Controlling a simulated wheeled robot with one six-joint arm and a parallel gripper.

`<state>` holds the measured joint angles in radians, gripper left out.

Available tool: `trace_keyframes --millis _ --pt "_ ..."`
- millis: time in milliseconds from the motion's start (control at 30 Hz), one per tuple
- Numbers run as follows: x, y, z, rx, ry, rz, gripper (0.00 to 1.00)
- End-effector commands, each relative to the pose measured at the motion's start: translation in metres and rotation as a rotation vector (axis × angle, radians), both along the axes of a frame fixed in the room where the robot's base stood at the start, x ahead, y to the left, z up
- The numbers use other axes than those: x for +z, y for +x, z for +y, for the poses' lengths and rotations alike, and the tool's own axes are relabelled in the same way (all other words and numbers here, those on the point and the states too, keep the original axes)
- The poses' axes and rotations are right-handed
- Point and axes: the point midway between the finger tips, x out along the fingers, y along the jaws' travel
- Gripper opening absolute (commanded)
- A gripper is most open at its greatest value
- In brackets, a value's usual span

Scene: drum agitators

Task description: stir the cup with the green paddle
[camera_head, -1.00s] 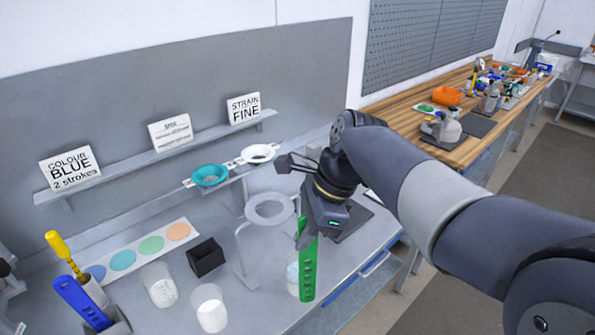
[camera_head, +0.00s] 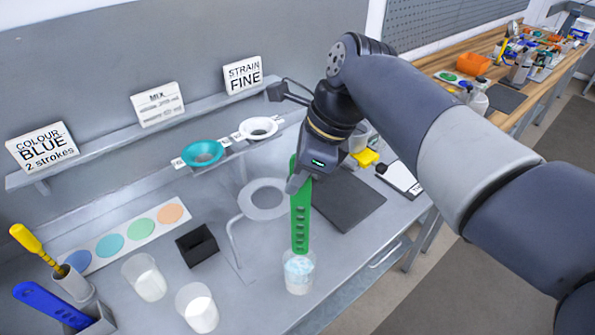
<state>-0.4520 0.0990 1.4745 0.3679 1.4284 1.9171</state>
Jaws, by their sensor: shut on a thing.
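My gripper (camera_head: 299,183) is shut on the top of the green paddle (camera_head: 300,222), a long flat strip with a row of holes. The paddle hangs upright over a clear cup (camera_head: 299,286) with pale bluish-white contents, near the bench's front. The paddle's lower end meets the cup's far rim in the picture; I cannot tell whether it is just inside, above or behind it. My gripper body hides part of the fingers.
A ring stand (camera_head: 241,222) stands just left of the paddle. Two cups with white contents (camera_head: 150,285) (camera_head: 202,314) and a black box (camera_head: 197,244) are further left. A blue paddle (camera_head: 50,304) sits in a holder. A dark mat (camera_head: 350,204) lies right.

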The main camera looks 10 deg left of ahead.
Motion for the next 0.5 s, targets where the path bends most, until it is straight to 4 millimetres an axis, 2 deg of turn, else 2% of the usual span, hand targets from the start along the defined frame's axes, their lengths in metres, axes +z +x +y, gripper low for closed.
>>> trace_keyframes --millis 33,500 --pt "-0.011 0.0 0.0 0.0 0.0 0.0 0.0" --pt "-0.052 0.0 0.0 0.0 -0.001 0.0 0.0"
